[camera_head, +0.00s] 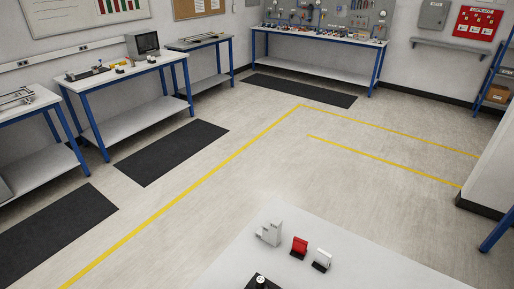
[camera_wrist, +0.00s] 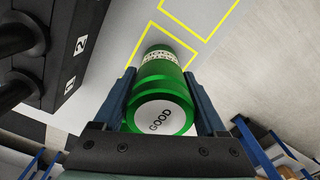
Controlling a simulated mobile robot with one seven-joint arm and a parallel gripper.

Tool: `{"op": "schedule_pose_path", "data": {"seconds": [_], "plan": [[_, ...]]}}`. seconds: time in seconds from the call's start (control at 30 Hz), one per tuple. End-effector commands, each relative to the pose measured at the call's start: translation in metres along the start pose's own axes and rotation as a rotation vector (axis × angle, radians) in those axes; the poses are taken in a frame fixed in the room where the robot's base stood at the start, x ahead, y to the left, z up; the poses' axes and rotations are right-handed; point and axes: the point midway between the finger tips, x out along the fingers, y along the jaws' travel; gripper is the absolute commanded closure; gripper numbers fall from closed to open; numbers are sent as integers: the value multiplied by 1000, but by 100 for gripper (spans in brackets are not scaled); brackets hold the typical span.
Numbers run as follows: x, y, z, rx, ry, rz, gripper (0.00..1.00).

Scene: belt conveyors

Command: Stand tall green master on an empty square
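A green cylinder, the green master (camera_wrist: 160,88), is in the middle of the wrist view. Its white end face, marked GOOD, points at the camera, and a pale band with lettering circles it further along. My gripper (camera_wrist: 160,80) has a dark blue finger on each side of it and is shut on it. Beyond its far end, yellow-outlined squares (camera_wrist: 168,38) are marked on a pale grey surface; the visible part of one beside the cylinder is bare. I cannot tell whether the cylinder touches that surface. The head view shows neither gripper nor cylinder.
A black block (camera_wrist: 72,75) with labels 1 and 2 and dark round parts is at left in the wrist view. In the head view, a pale tabletop (camera_head: 330,240) carries a grey stepped block (camera_head: 270,232), a red piece (camera_head: 299,246) and a white piece (camera_head: 322,259).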

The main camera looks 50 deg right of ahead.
Motion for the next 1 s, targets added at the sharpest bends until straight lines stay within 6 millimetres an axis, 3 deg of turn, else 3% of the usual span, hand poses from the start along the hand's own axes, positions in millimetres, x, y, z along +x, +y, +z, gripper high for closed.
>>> {"op": "schedule_pose_path", "data": {"seconds": [0.03,0.1,0.13,0.53,1.0], "plan": [[0,0,0,0,0,0,15],[0,0,0,0,0,0,2],[0,0,0,0,0,-1,1],[-10,1,0,0,1,2,1],[-100,1,-1,-1,1,4,1]]}}
